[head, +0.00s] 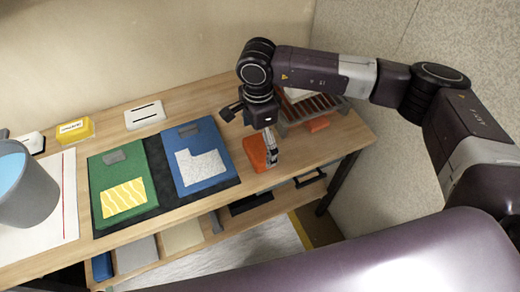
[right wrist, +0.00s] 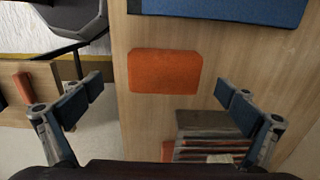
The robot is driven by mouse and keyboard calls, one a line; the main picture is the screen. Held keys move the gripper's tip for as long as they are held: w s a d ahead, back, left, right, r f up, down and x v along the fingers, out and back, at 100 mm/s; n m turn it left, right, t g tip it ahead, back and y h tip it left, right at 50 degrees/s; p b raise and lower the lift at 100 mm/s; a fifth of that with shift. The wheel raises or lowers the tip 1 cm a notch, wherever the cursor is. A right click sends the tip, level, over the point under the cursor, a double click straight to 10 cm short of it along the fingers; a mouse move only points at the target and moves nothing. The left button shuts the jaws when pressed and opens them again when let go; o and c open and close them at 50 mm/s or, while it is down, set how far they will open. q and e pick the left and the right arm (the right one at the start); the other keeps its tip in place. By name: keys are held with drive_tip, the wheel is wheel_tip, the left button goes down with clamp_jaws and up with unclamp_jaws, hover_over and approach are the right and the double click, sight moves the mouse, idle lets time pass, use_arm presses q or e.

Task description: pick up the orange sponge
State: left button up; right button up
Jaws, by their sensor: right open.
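The orange sponge (head: 253,152) is a small block lying flat on the wooden tabletop, right of the blue folder. In the right wrist view the sponge (right wrist: 165,72) shows whole, between and beyond the spread fingers. My right gripper (head: 251,133) is open and empty above the sponge, and one finger partly covers it in the head view. In the right wrist view the gripper (right wrist: 160,88) has a finger on either side, clear of the sponge. I cannot tell the exact height between them. My left gripper is not in view.
A slatted rack (head: 320,105) stands right of the sponge, with another orange piece (head: 318,124) by it. A blue folder (head: 205,170) and green folder (head: 118,180) lie on a dark mat. A grey bucket (head: 25,190) stands far left. The table's front edge is close to the sponge.

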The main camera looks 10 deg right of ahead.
sight(259, 148)
drive_tip(key=shift+f, duration=0.5)
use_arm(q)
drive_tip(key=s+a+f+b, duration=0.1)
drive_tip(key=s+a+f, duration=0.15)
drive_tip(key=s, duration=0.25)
use_arm(e)
drive_tip(key=f, duration=0.3)
drive_tip(key=shift+w+d, duration=0.2)
drive_tip(key=shift+w, duration=0.1)
drive_tip(key=shift+f+b, duration=0.35)
drive_tip(key=shift+f, duration=0.25)
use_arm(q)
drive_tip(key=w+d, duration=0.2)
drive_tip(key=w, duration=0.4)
use_arm(e)
drive_tip(key=shift+w, duration=0.1)
drive_tip(key=c, duration=1.1)
drive_tip(key=shift+r, duration=0.2)
drive_tip(key=shift+c, duration=0.2)
use_arm(q)
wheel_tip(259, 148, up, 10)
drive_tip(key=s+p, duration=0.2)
drive_tip(key=p, duration=0.7)
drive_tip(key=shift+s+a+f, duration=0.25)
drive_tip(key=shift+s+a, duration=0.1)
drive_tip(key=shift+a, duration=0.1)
use_arm(e)
wheel_tip(259, 148, up, 20)
drive_tip(key=shift+f, duration=0.15)
